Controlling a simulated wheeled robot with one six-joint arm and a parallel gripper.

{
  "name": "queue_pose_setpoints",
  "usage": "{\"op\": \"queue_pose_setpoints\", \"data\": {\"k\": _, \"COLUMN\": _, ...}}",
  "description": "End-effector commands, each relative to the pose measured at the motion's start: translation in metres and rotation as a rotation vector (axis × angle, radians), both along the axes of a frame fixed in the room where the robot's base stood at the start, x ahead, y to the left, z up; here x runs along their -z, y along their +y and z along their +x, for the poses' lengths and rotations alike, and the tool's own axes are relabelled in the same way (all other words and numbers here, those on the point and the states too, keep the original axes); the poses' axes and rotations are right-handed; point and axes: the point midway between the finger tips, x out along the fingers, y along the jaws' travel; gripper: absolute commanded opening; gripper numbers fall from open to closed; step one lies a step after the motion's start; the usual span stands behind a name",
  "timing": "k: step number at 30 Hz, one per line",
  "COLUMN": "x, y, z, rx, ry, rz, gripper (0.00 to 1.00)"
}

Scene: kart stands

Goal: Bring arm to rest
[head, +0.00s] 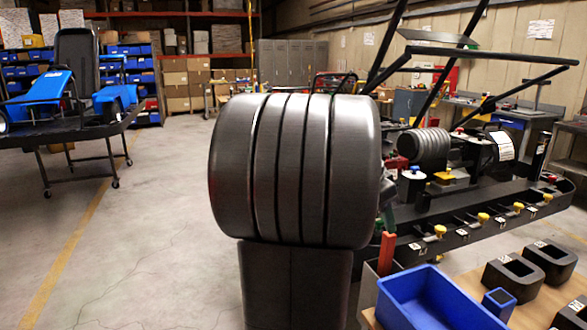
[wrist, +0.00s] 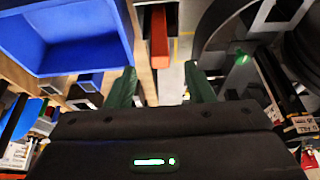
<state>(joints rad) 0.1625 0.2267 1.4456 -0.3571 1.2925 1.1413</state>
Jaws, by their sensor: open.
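My gripper (wrist: 160,72) shows in the wrist view with its two green fingers spread and nothing between them. In the head view, a small green part of my gripper (head: 388,216) shows at the right edge of a large dark ribbed cylinder, which looks like part of my own arm and hides most of the rest. A red-orange upright piece (wrist: 159,40) lies beyond the fingertips in the wrist view. It also stands just below the green part in the head view (head: 387,254).
A blue bin (head: 426,296) stands at lower right beside several black hollow blocks (head: 513,276). Behind them is a black kart frame on a stand (head: 470,222). A second kart stand with blue parts (head: 60,131) is at the left. The floor at left is clear.

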Motion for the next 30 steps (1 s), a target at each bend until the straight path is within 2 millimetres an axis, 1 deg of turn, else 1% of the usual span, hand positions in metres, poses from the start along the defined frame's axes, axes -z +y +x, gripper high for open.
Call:
{"op": "queue_pose_setpoints", "data": {"k": 1, "x": 0.012, "y": -0.004, "z": 0.001, "rx": 0.002, "ry": 0.003, "rz": 0.0, "gripper": 0.48}}
{"op": "queue_pose_setpoints", "data": {"k": 9, "x": 0.061, "y": -0.023, "z": 0.008, "rx": 0.001, "ry": 0.003, "rz": 0.0, "gripper": 0.48}}
{"op": "queue_pose_setpoints", "data": {"k": 15, "x": 0.086, "y": -0.034, "z": 0.011, "rx": 0.001, "ry": 0.002, "rz": -0.001, "gripper": 0.48}}
{"op": "queue_pose_setpoints", "data": {"k": 17, "x": 0.091, "y": -0.036, "z": 0.012, "rx": 0.0, "ry": 0.001, "rz": 0.0, "gripper": 0.48}}
{"op": "queue_pose_setpoints", "data": {"k": 19, "x": 0.086, "y": -0.036, "z": 0.012, "rx": -0.001, "ry": -0.002, "rz": 0.0, "gripper": 0.48}}
{"op": "queue_pose_setpoints", "data": {"k": 21, "x": 0.084, "y": -0.036, "z": 0.012, "rx": -0.001, "ry": -0.002, "rz": 0.0, "gripper": 0.48}}
{"op": "queue_pose_setpoints", "data": {"k": 30, "x": 0.084, "y": -0.035, "z": 0.012, "rx": 0.0, "ry": -0.001, "rz": 0.0, "gripper": 0.48}}
